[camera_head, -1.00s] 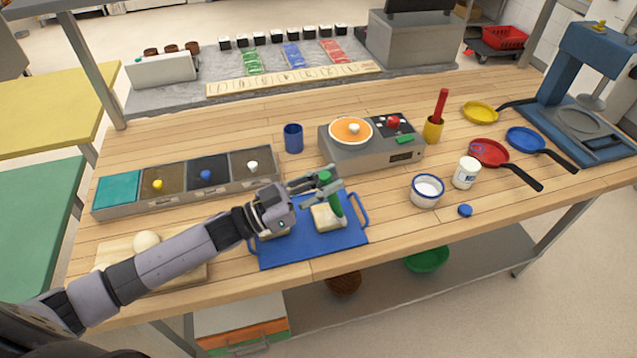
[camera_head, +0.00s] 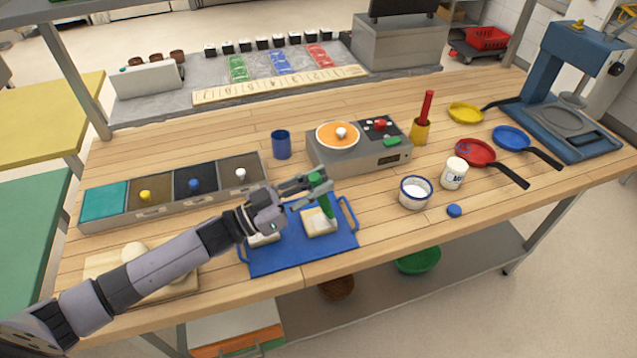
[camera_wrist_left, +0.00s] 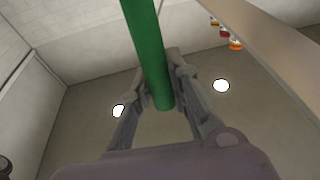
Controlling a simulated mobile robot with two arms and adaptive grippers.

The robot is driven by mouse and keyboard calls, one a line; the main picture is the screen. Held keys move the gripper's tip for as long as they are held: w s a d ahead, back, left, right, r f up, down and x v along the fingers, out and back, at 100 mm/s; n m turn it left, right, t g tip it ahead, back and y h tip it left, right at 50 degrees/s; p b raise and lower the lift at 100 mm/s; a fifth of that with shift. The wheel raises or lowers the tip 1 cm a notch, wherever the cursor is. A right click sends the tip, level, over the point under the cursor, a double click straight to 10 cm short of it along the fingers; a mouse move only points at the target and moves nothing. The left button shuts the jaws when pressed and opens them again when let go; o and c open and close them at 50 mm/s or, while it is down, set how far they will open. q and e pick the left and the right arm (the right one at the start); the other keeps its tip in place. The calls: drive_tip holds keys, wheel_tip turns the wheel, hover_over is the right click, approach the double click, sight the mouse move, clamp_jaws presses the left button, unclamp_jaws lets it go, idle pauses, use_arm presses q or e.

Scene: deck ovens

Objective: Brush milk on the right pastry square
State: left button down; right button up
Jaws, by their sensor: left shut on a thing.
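My left gripper (camera_head: 308,190) is shut on a green brush (camera_head: 326,203) above the blue tray (camera_head: 290,262). The brush's lower end is at the right pastry square (camera_head: 318,224); whether it touches cannot be told. In the left wrist view the green handle (camera_wrist_left: 149,50) runs between the fingers. The left pastry square (camera_head: 264,239) lies on the tray, partly hidden by my arm. A white bowl with a blue rim (camera_head: 415,193) holds white liquid. A white labelled jar (camera_head: 454,173) stands beside it, with a blue cap (camera_head: 454,211) on the table. My right gripper is not in view.
A hot plate with an orange pan (camera_head: 338,135) stands behind the tray. A dough board (camera_head: 110,262) lies at front left. Pans (camera_head: 475,153) lie at right.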

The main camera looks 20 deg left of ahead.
use_arm(q)
drive_tip(key=s+a, duration=0.1)
drive_tip(key=a, duration=0.1)
drive_tip(key=s+a, duration=0.2)
drive_tip(key=shift+a+p, duration=0.1)
drive_tip(key=shift+p, duration=0.3)
drive_tip(key=shift+w, duration=0.1)
drive_tip(key=shift+w+a, duration=0.25)
drive_tip(key=shift+w, duration=0.35)
drive_tip(key=shift+d, duration=0.1)
drive_tip(key=shift+w+d+f+b, duration=0.15)
drive_tip(key=shift+w+d, duration=0.3)
drive_tip(key=shift+d, duration=0.25)
drive_tip(key=shift+w+d+r+b, duration=0.15)
drive_tip(key=shift+w+d, duration=0.35)
drive_tip(key=shift+d, duration=0.25)
drive_tip(key=shift+w+d+f+b, duration=0.15)
drive_tip(key=shift+w+d, duration=0.3)
drive_tip(key=shift+d, duration=0.25)
drive_tip(key=shift+a, duration=0.15)
